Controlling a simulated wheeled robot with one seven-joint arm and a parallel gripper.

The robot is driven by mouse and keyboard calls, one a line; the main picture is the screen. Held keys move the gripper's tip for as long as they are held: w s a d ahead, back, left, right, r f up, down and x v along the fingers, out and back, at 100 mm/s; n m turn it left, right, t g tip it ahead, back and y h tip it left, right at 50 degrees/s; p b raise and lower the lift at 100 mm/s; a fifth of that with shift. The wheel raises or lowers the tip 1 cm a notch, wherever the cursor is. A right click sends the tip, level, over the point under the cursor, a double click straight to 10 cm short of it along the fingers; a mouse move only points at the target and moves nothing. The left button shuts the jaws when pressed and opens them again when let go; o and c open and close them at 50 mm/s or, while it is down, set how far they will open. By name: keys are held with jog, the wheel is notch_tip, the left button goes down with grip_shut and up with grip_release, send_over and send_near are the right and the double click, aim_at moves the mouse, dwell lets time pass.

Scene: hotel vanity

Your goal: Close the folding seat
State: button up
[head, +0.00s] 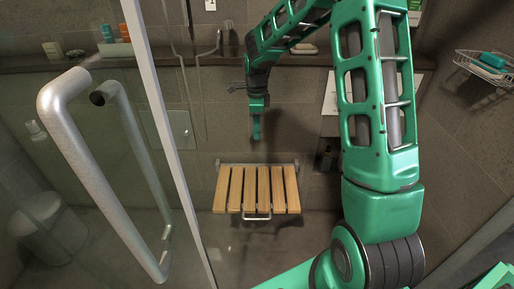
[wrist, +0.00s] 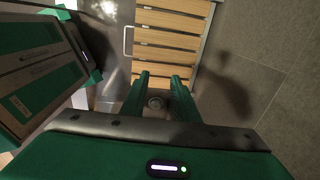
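The folding seat (head: 257,189) has several wooden slats and is mounted on the tiled wall, folded down with its slats facing up. A metal loop handle (head: 257,215) sticks out at its front edge. In the wrist view the seat (wrist: 168,45) is at the top centre, with its handle (wrist: 128,40) on its left side. My gripper (head: 256,128) is above the seat in the head view, pointing down and apart from it. In the wrist view the two fingers of my gripper (wrist: 162,80) are spread with a gap between them and nothing held.
A glass door with a large metal handle (head: 75,130) stands at the left. A ledge (head: 290,60) with bottles runs along the back wall. A wire soap basket (head: 485,66) hangs on the right wall. The space between my gripper and the seat looks clear.

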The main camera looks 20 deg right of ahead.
notch_tip(320, 180, down, 10)
jog(key=shift+w+d, duration=0.15)
jog(key=shift+w, duration=0.25)
grip_shut()
dwell(1.3)
grip_release()
jog(key=shift+r, duration=0.15)
notch_tip(320, 180, up, 11)
jog(key=s, duration=0.1)
jog(key=shift+a, duration=0.3)
